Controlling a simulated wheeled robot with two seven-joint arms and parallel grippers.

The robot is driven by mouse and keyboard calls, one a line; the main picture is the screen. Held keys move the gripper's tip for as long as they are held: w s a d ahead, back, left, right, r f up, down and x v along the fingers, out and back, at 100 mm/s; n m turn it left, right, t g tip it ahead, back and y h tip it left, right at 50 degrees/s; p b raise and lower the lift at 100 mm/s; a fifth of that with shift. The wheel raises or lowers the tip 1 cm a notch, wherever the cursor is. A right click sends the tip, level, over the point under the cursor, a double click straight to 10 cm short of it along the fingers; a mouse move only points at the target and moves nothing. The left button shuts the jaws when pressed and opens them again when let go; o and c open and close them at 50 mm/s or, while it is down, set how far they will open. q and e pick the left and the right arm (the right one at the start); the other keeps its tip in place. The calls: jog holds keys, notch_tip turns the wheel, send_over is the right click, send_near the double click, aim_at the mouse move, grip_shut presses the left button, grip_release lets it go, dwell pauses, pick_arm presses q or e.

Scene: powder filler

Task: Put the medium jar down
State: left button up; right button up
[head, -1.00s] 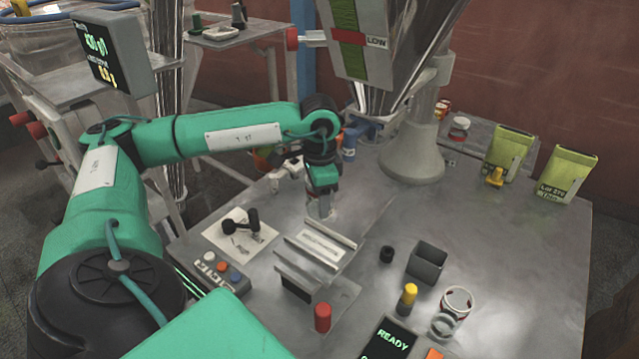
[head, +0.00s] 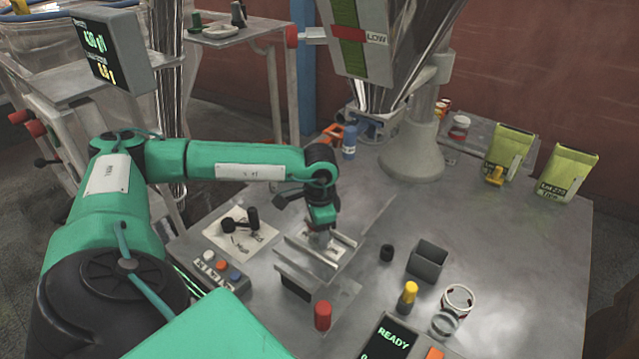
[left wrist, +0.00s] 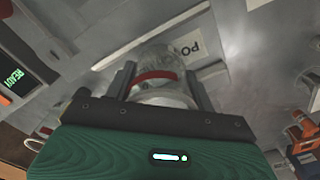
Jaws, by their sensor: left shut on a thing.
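My left gripper (head: 320,228) is over the far left part of the railed metal holder (head: 300,262) on the table. In the left wrist view the gripper (left wrist: 160,88) is shut on a clear jar with a red band (left wrist: 152,76), one finger on each side. The jar (head: 318,240) shows only in small part in the head view, below the fingers and between the two rails. A white label (left wrist: 190,48) with dark letters lies just beyond it. I cannot tell whether the jar's base touches the holder. My right gripper is not in view.
A button panel (head: 218,270) and a black-handled tool (head: 242,226) lie left of the holder. A red cylinder (head: 322,316) stands in front. A small black ring (head: 387,253), grey bin (head: 427,262) and another jar (head: 457,302) are to the right.

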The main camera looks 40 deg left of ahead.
pick_arm(q)
jog(key=shift+f, duration=0.15)
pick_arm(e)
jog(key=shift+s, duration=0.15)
pick_arm(q)
jog(key=o, duration=1)
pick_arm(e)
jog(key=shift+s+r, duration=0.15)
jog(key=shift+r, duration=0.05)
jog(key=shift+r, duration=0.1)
pick_arm(q)
jog(key=shift+r, duration=0.5)
notch_tip(320, 180, up, 11)
jog(key=shift+f+p, duration=0.15)
jog(key=shift+p, duration=0.2)
jog(key=shift+r, duration=0.35)
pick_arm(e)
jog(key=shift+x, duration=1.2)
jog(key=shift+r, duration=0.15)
